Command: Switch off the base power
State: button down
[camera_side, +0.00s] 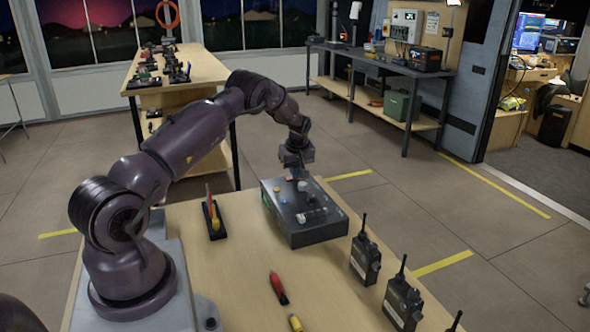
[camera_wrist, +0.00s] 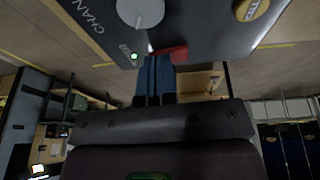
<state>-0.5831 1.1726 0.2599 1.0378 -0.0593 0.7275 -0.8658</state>
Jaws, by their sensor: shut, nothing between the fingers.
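The dark base station box (camera_side: 320,232) sits on the wooden table with knobs and coloured buttons on its top. My gripper (camera_side: 299,175) is shut and empty, pointing down at the box's far edge. In the wrist view the box's panel (camera_wrist: 90,15) fills the top, with a grey knob (camera_wrist: 140,10) marked CHAN, a lit green lamp (camera_wrist: 134,56), a red switch (camera_wrist: 178,54) and a yellow button (camera_wrist: 250,9). The closed fingertips (camera_wrist: 154,62) are right beside the red switch and partly cover it. I cannot tell whether they touch it.
Several black handheld radios (camera_side: 365,258) stand on the table to the right of the box. A black holder with upright tools (camera_side: 214,218) stands left of it. A red screwdriver-like tool (camera_side: 278,287) and a yellow one (camera_side: 296,323) lie in front.

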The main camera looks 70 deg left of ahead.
jog(key=shift+f, duration=0.25)
jog(key=shift+s, duration=0.1)
jog(key=shift+s+r, duration=0.15)
jog(key=shift+s, duration=0.55)
jog(key=a+v, duration=0.1)
jog(key=v, duration=1.3)
jog(key=shift+r, duration=0.15)
jog(key=shift+a, duration=0.1)
jog(key=shift+w+r, duration=0.1)
jog(key=shift+w, duration=0.6)
